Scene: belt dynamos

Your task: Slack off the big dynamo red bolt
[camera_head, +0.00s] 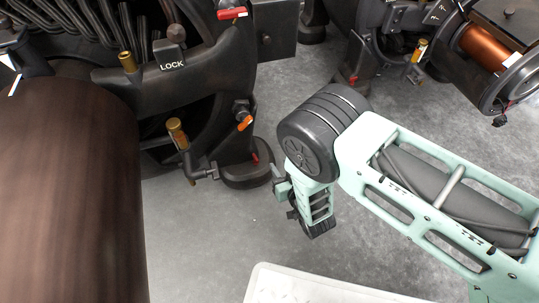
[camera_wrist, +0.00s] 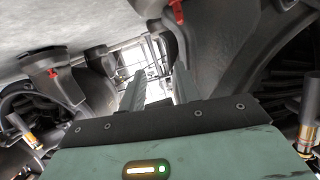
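The big dynamo (camera_head: 215,80) stands at the left in the head view, dark, with a LOCK label. A small red bolt (camera_head: 255,157) shows on its black foot. In the wrist view one red piece (camera_wrist: 177,11) is at the top and another red piece (camera_wrist: 53,72) is at the left; I cannot tell which matches that bolt. My gripper (camera_wrist: 157,88) has its two fingers apart with nothing between them. In the head view my mint wrist hangs right of the foot, apart from the bolt, and the fingertips are hard to make out.
A large brown drum (camera_head: 70,190) fills the left. Brass-topped handles (camera_head: 178,135), an orange-tipped lever (camera_head: 246,122) and a red handle (camera_head: 232,13) stick out from the dynamo. Another dynamo with a copper coil (camera_head: 484,45) stands at upper right. Grey floor between is clear.

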